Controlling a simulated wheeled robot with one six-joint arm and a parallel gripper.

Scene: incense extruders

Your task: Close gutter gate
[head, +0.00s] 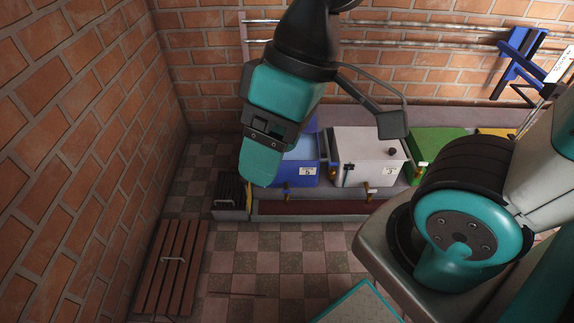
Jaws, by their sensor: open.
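My gripper (261,166) is teal and hangs in the upper middle of the head view, pointing down. Only its side shows, and it appears empty. It is in front of the left end of the row of containers. A long dark red gutter (320,207) runs along the floor before the containers. At its left end is a small grey block (231,214) with a black ribbed piece (229,187) above it, partly behind my gripper. I cannot tell for certain which part is the gutter gate. Contact with my gripper cannot be made out.
A brown slatted wooden panel (182,269) with a metal handle lies at the lower left, near the brick wall. A blue box (303,172), a white box (368,146) and a green box (437,146) stand behind the gutter. The checkered floor (270,262) is mostly clear.

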